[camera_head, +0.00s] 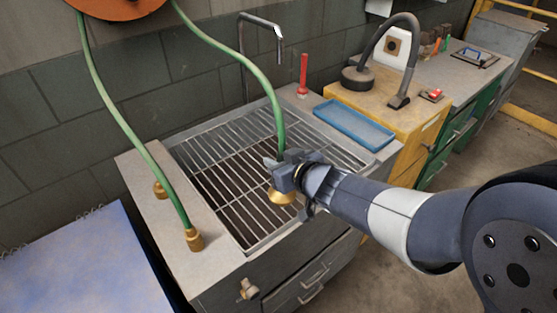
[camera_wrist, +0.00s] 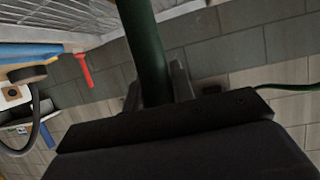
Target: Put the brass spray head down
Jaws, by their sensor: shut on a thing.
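The brass spray head (camera_head: 281,196) shows its flared end just below my gripper (camera_head: 281,168), over the right part of the sink's metal grate. My gripper is shut on it; the fingers hide its upper part. A green hose (camera_head: 261,82) runs from above down to my gripper. In the wrist view the hose (camera_wrist: 143,45) passes between the fingers of my gripper (camera_wrist: 157,85), and the brass is not visible there. I cannot tell whether the spray head touches the grate.
The sink grate (camera_head: 222,171) is otherwise clear. A brass fitting (camera_head: 194,239) joins a second hose on the sink's left ledge. A faucet (camera_head: 262,22) and a red tool (camera_head: 303,75) stand behind. A blue tray (camera_head: 354,123) lies to the right.

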